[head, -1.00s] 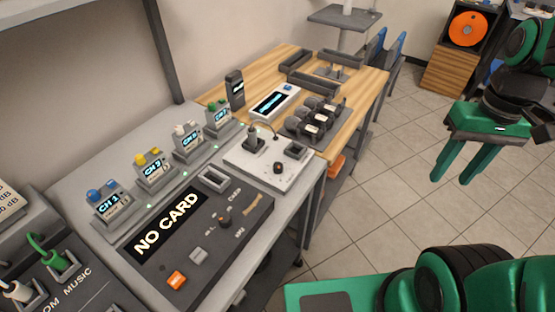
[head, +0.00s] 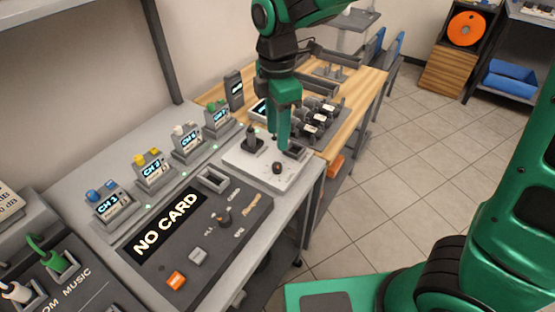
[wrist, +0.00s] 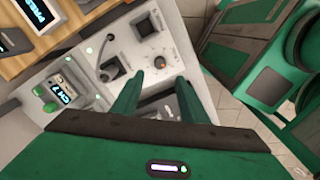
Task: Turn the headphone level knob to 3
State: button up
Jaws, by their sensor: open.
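A small dark knob (head: 278,168) stands on the white panel (head: 240,165) near its front edge. In the wrist view the knob (wrist: 161,62) has a brownish-orange top and lies just beyond my fingertips. I take it for the headphone level knob; its scale and setting are too small to read. My gripper (head: 280,146) points down over the white panel, behind the knob in the head view. In the wrist view my gripper (wrist: 158,82) is open with its two green fingers apart and nothing between them; the knob appears apart from them.
A dark upright plug (head: 254,143) and a dark square socket (head: 296,151) flank my gripper on the panel. Channel boxes (head: 218,117) line the left. The dark NO CARD console (head: 165,225) with another knob (head: 224,220) lies nearer. A rack of headset-like items (head: 325,112) is behind.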

aim_at(277, 165)
notch_tip(277, 165, down, 11)
jog(key=shift+a+r, duration=0.1)
jog(key=shift+r, duration=0.05)
dwell(0.4)
jog(key=shift+c, duration=0.6)
grip_shut()
jog(key=shift+d, duration=0.2)
jog(key=shift+a, duration=0.1)
